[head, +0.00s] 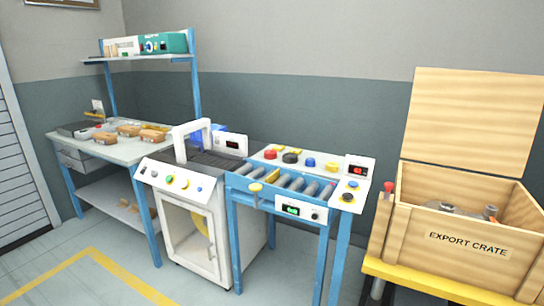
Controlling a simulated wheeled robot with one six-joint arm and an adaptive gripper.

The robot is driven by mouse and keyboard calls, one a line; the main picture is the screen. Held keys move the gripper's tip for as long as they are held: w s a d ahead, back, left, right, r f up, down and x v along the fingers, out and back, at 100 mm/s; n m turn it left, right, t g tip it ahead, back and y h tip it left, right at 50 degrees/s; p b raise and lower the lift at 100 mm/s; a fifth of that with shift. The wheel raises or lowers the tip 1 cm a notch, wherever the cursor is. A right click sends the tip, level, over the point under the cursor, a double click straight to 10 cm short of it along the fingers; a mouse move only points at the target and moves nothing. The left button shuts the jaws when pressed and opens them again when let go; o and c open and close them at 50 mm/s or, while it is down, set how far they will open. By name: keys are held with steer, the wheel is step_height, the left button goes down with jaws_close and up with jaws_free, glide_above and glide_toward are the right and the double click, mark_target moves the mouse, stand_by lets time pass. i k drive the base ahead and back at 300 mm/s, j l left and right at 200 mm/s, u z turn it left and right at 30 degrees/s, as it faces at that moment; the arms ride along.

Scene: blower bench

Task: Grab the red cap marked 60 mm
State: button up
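A red cap (270,154) sits on the pale back ledge of the blue roller bench (262,197), in the middle of the head view. A dark cap (290,158) stands to its right, with a bit of red just behind it. A blue cap (310,162) and a yellow one (331,167) stand farther right in the row. No 60 mm marking is readable at this size, so I cannot tell which red piece bears it. My gripper is not in this view.
A white machine with an arch (193,133) adjoins the roller bench on the left. A workbench (125,152) with brown packages stands farther left. An open wooden export crate (465,243) stands on the right. The floor in front is clear, with yellow tape.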

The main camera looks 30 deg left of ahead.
mark_target(269, 154)
steer(key=i+j+u, duration=0.25)
steer(key=i+j, duration=0.3)
steer(key=j, duration=0.5)
steer(key=i+j+u, duration=0.25)
steer(key=i+j, duration=0.45)
steer(key=j, duration=0.3)
steer(key=i+j+u, duration=0.25)
steer(key=i+j, duration=0.45)
steer(key=j, duration=0.1)
